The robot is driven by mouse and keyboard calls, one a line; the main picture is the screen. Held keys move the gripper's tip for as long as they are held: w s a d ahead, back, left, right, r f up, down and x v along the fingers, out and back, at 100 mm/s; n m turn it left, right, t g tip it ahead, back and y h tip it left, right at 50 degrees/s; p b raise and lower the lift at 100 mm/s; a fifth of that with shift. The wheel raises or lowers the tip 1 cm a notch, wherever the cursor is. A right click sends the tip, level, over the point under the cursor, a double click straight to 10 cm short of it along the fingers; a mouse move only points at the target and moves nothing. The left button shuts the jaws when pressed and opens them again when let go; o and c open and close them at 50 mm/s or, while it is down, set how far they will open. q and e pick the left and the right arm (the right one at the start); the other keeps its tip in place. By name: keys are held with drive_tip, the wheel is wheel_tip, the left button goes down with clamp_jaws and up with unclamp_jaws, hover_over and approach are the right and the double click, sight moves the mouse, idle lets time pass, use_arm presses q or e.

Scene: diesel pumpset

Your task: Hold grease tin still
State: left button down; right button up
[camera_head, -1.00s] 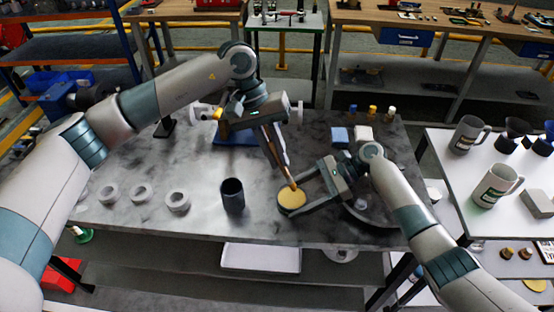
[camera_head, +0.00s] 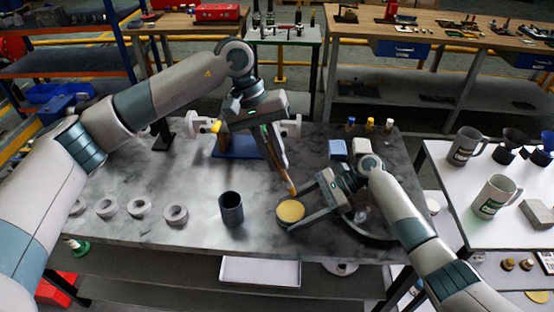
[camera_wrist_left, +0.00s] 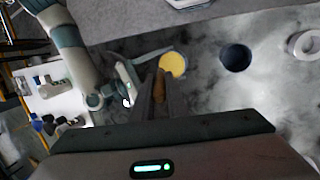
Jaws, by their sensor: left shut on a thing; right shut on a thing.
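The grease tin (camera_head: 290,211) is a short round tin with a yellow top, standing on the grey marbled table. It also shows in the left wrist view (camera_wrist_left: 173,65). My right gripper (camera_head: 297,209) is shut on it from the right, one finger on either side. My left gripper (camera_head: 283,168) is above and behind the tin, shut on a slim brown stick-like tool (camera_wrist_left: 160,86). The tool's orange-brown tip points down near the tin's far edge. Its upper part is hidden between the fingers, and I cannot tell exactly what it is.
A dark cup (camera_head: 231,209) stands left of the tin. Several pale rings (camera_head: 139,207) lie farther left. A blue block (camera_head: 338,149), a white block (camera_head: 362,147) and small capped bottles (camera_head: 350,124) are at the back right. A white side table (camera_head: 455,190) holds mugs.

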drive_tip(key=o, duration=1.4)
drive_tip(key=shift+d, duration=0.1)
drive_tip(key=v, duration=1.2)
use_arm(q)
drive_tip(key=shift+r, duration=0.1)
